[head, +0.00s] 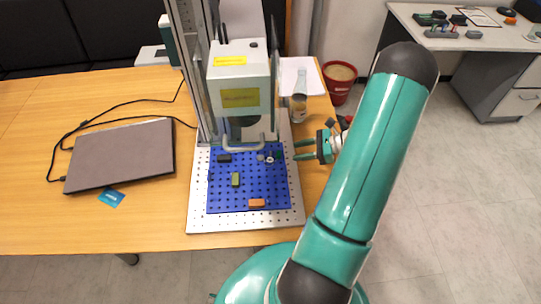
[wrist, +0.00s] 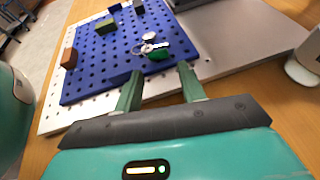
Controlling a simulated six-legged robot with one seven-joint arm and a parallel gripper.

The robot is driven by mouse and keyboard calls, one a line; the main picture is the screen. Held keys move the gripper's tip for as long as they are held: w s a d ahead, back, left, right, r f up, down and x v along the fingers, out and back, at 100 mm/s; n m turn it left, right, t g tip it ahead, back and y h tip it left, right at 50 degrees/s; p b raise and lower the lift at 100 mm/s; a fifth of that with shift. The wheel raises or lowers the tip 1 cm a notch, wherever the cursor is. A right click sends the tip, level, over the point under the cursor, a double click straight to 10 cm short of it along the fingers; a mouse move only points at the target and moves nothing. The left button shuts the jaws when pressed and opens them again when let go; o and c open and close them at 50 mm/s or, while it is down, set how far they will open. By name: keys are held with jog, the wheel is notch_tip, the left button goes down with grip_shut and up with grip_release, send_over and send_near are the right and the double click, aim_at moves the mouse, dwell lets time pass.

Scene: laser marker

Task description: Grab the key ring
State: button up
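The key ring (wrist: 147,48), with a silver key and a green tag, lies on the blue perforated plate (wrist: 88,72), near its edge. In the head view the key ring (head: 270,159) is a small, unclear shape at the right side of the blue plate (head: 252,188). My gripper (wrist: 160,70) is open and empty, with its two green fingers apart. The key ring is just beyond the fingertips, roughly in line with the gap, and is not touched. In the head view my gripper (head: 299,150) is right of the plate, with its fingers pointing left.
The laser marker (head: 239,80) stands over the back of the plate. An orange block (head: 257,203), a green block (head: 236,180) and a dark block (head: 224,158) lie on the plate. A bottle (head: 299,102) stands behind my gripper. A laptop (head: 122,155) is at left.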

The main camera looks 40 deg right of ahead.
aim_at(279, 154)
jog(key=x, duration=0.5)
jog(key=shift+w+a+r, duration=0.15)
jog(key=shift+w+a, duration=0.05)
jog(key=shift+a, duration=0.2)
jog(key=c, duration=0.8)
